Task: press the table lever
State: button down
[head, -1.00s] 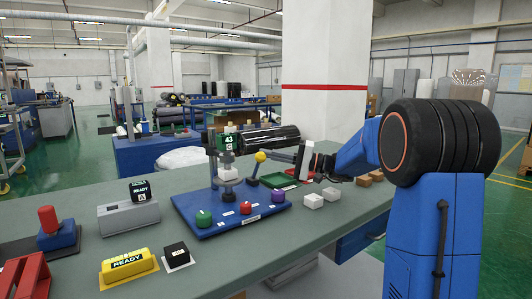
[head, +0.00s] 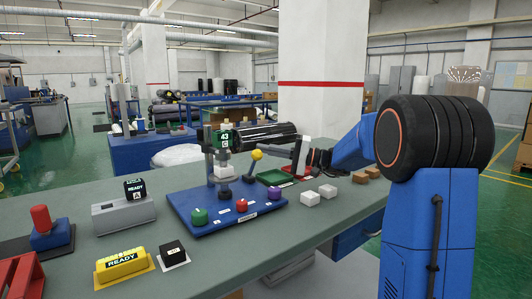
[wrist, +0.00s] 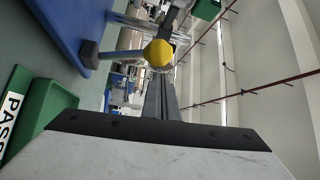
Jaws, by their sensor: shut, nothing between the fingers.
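The table lever (head: 257,155) has a yellow ball knob on a dark stem that leans a little to the right. It stands on the blue board (head: 218,226), at its back right. My gripper (head: 272,151) is shut and empty, lying about level just right of the knob and pointing at it. In the wrist view the yellow knob (wrist: 158,54) shows just past the tips of my shut gripper (wrist: 161,80). I cannot tell whether the tips touch it. The knob shows in both views.
The board also bears a green knob (head: 199,216), a red knob (head: 241,205), a purple knob (head: 274,194) and a clamp post (head: 211,170). A green tray (head: 271,178) lies below my gripper. White blocks (head: 308,198) sit at right. A yellow READY box (head: 122,264) stands front left.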

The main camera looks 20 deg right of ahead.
jog(key=s+d+f, duration=0.1)
jog(key=d+f, duration=0.2)
jog(key=d, duration=0.5)
jog(key=shift+d, duration=0.4)
jog(key=shift+d, duration=0.1)
